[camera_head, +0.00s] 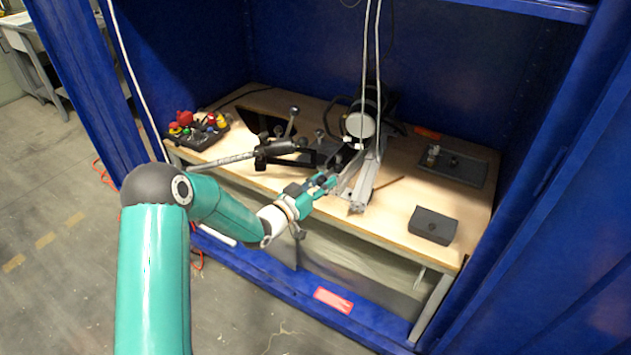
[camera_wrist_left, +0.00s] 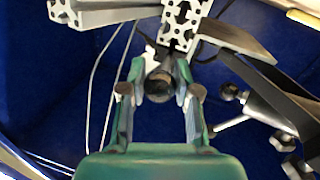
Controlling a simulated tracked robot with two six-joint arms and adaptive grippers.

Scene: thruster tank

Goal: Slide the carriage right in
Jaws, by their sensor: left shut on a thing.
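My left gripper (camera_head: 329,181) reaches in from the left to the front of the workbench, beside an aluminium profile rail (camera_head: 364,187). In the left wrist view the two fingers (camera_wrist_left: 159,80) are closed on the sides of a dark round knob (camera_wrist_left: 158,87). The knob sits just below the slotted profile end (camera_wrist_left: 184,22). The knob seems to belong to the carriage, but the carriage body is hard to tell from the rail and dark parts around it. In the head view my gripper hides the knob. My right gripper is in neither view.
A metal rod with a black clamp (camera_head: 273,150) lies left of the rail. A round white-faced device (camera_head: 359,125) stands behind. A control box (camera_head: 198,131) is at left, a dark box (camera_head: 433,225) and a dark tray (camera_head: 455,166) at right. Blue walls enclose the bench.

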